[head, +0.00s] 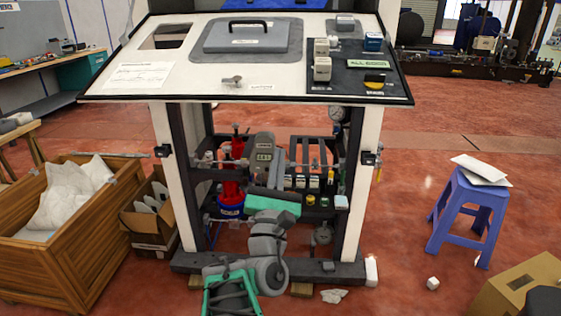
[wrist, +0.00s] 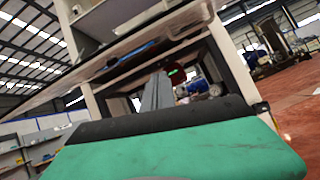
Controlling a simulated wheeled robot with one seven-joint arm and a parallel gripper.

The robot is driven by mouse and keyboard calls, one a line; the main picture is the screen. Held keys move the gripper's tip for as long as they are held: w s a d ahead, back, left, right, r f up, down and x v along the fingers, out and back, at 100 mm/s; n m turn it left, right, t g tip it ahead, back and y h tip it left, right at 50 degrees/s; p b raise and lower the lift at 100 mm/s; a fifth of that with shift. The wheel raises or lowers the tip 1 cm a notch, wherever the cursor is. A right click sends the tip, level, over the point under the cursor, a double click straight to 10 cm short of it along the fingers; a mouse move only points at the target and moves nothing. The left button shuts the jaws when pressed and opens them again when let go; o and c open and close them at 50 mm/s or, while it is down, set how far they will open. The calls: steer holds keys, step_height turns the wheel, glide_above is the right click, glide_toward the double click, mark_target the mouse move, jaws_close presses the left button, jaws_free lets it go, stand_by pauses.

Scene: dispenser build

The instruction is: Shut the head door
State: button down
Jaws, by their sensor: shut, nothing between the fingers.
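A broad white sloping panel (head: 200,75) with a black edge tops the dispenser frame; I take it for the head's front. It carries a grey plate with a black handle (head: 245,37) and a small lever (head: 232,80). I cannot tell which part is the head door or how far it stands open. My gripper (head: 271,206) is low in front of the frame, below the panel and apart from it, its green hand towards the lower fittings. It is shut and empty. In the wrist view the panel's underside (wrist: 110,68) crosses the upper left.
White posts (head: 183,180) flank a shelf of valves and a red cylinder (head: 232,175). A wooden crate (head: 60,235) and an open carton (head: 150,225) stand left. A blue stool (head: 465,215) and a cardboard box (head: 515,290) stand right. Red floor lies free between post and stool.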

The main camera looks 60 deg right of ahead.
steer(key=w+d+r+n+t+p, duration=0.1)
steer(key=w+d+r+n+p, duration=0.1)
steer(key=d+r+p, duration=0.3)
step_height(320, 180, up, 4)
steer(key=n+p, duration=0.1)
steer(key=p, duration=0.2)
steer(key=shift+n+t, duration=0.3)
steer(key=shift+r+p, duration=0.15)
steer(key=shift+p, duration=0.15)
